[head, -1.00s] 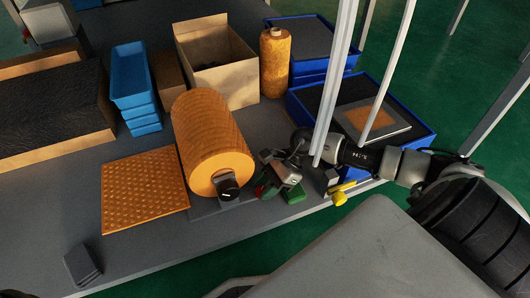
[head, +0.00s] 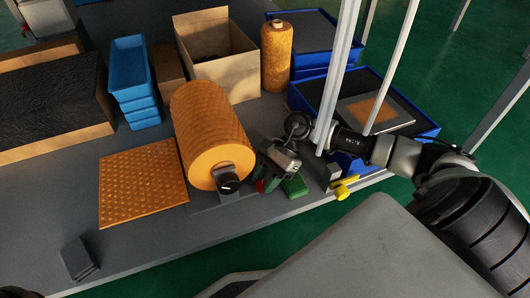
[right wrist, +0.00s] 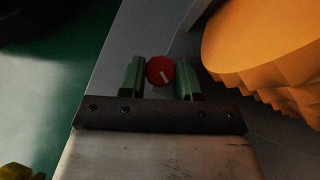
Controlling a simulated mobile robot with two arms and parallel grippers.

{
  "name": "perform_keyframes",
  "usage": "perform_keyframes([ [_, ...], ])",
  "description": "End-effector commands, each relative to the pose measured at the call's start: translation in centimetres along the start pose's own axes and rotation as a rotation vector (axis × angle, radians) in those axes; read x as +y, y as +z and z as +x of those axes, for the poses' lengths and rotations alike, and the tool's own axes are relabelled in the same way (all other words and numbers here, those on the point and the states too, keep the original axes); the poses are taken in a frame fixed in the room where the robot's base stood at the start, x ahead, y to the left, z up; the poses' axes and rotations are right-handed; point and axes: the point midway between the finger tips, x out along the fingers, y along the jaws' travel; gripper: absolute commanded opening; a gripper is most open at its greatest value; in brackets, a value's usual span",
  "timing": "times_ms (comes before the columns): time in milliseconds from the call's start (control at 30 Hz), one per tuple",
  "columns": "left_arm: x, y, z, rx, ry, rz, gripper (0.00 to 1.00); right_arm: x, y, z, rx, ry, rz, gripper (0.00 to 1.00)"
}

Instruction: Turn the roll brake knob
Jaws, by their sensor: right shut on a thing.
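In the head view only a small red part (head: 260,186) shows beside my right gripper (head: 279,181), which hides the rest. The gripper is just right of the big orange roll (head: 214,135). A black knob (head: 229,185) with a white mark is at the roll's front end, clear of the gripper. My left gripper is not in view.
An orange dimpled sheet (head: 143,185) lies left of the roll. Blue stacked bins (head: 133,85), an open cardboard box (head: 215,65) and an upright orange spool (head: 276,58) stand behind. A blue tray (head: 424,132) is at the right. The bench front left is mostly clear.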

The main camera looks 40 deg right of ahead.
Motion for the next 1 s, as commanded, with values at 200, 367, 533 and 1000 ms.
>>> perform_keyframes([
  [200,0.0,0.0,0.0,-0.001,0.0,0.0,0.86,0.0,0.0,0.1,0.0,0.0,0.0,0.58],
  [367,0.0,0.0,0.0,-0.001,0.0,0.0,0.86,0.0,0.0,0.1,0.0,0.0,0.0,0.58],
  [533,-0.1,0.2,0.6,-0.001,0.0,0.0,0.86,0.0,0.1,-0.8,0.001,-0.001,0.002,0.58],
  [1000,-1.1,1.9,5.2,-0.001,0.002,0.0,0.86,0.0,0.3,-9.3,0.001,0.0,0.002,0.58],
])
